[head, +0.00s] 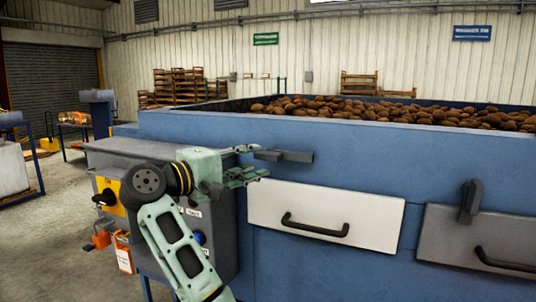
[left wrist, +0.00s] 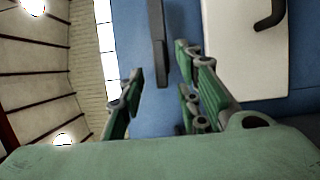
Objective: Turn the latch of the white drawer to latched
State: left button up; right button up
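The white drawer (head: 370,220) is set in the blue grader front and looks closed; its black handle (head: 314,229) is on its face. Its dark latch (head: 288,156) lies horizontal just above the drawer's upper left part. My left gripper (head: 262,161) is open at the latch's left end, one finger above and one below it. In the left wrist view the latch (left wrist: 158,35) shows between the two spread fingers (left wrist: 160,75); I cannot tell if they touch it. The white drawer (left wrist: 235,55) is beside them there. My right gripper is not in view.
A grey drawer (head: 440,240) with an upright latch (head: 470,201) is at the right. Potatoes (head: 400,110) fill the blue bin (head: 330,125) above. A grey control box (head: 130,152) with an orange tag (head: 123,254) stands left, close beneath my left arm.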

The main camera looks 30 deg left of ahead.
aim_at(263, 158)
pick_arm(q)
jog(key=p+x, duration=0.1)
jog(key=x, duration=0.4)
jog(key=shift+w+d, duration=0.15)
jog(key=shift+w, duration=0.15)
jog(key=shift+f, duration=0.1)
grip_shut()
